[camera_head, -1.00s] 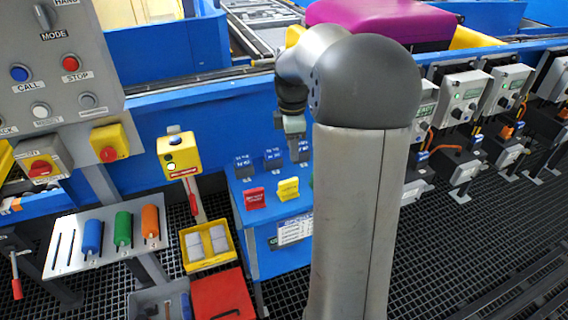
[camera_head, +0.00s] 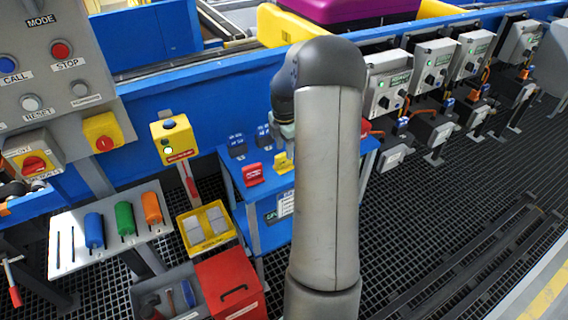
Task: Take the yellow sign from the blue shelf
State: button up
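The yellow sign (camera_head: 283,164) stands on top of the blue shelf (camera_head: 232,180), just right of a red sign (camera_head: 252,175). My arm hides part of the shelf's right side. My gripper (camera_head: 287,132) hangs at the lower left of my arm, over the back of the shelf, and looks close above the yellow sign. Its fingertips are small and partly hidden, so I cannot tell whether it is open or shut, or whether it touches the sign.
Dark blue signs (camera_head: 237,146) stand behind the red one. Another red item (camera_head: 365,127) shows right of my arm. A yellow post box (camera_head: 175,140) and a yellow bin (camera_head: 206,227) stand left of the shelf. Grey control boxes (camera_head: 388,82) line the conveyor at right.

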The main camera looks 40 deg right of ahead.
aim_at(284, 154)
jog(key=shift+a+f+p, duration=0.1)
jog(key=shift+f+p, duration=0.3)
jog(key=shift+f, duration=2.3)
grip_shut()
